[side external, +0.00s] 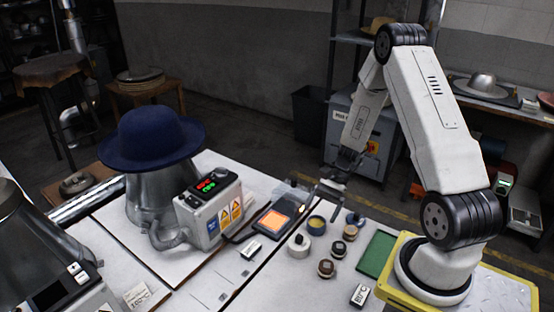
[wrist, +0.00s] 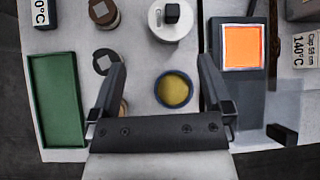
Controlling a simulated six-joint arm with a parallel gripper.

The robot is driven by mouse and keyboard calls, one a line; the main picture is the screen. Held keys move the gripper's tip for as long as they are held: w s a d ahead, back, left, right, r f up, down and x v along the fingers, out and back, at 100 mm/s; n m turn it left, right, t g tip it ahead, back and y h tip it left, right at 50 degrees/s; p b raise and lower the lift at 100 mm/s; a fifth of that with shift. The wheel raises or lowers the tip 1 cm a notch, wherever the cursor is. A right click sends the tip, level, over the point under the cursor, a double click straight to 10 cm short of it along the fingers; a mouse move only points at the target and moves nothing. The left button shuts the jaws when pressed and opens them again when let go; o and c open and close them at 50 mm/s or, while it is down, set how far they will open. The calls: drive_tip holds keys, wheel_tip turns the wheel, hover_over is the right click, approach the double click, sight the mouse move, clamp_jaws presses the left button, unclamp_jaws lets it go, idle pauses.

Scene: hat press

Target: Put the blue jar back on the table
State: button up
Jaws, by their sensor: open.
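My gripper (side external: 330,187) is open and empty above the far part of the table. In the wrist view, my gripper (wrist: 158,62) has its fingers wide apart, with nothing between them touching either finger.
Brown jars (side external: 326,268) and a white jar (side external: 299,243) stand close by. A green tray (side external: 376,255) lies right of them; an orange-screened device (side external: 275,221) lies left. A blue hat (side external: 152,138) sits on the metal press, behind a control box (side external: 208,208).

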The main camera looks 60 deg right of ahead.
drive_tip(key=s+a+r+n+t+h, duration=0.1)
drive_tip(key=a+r+n+t+h, duration=0.1)
drive_tip(key=a+r+n+h, duration=0.7)
drive_tip(key=a+r+n, duration=0.3)
drive_tip(key=a+n, duration=0.2)
drive_tip(key=n, duration=0.3)
drive_tip(key=shift+a, duration=0.3)
idle(0.5)
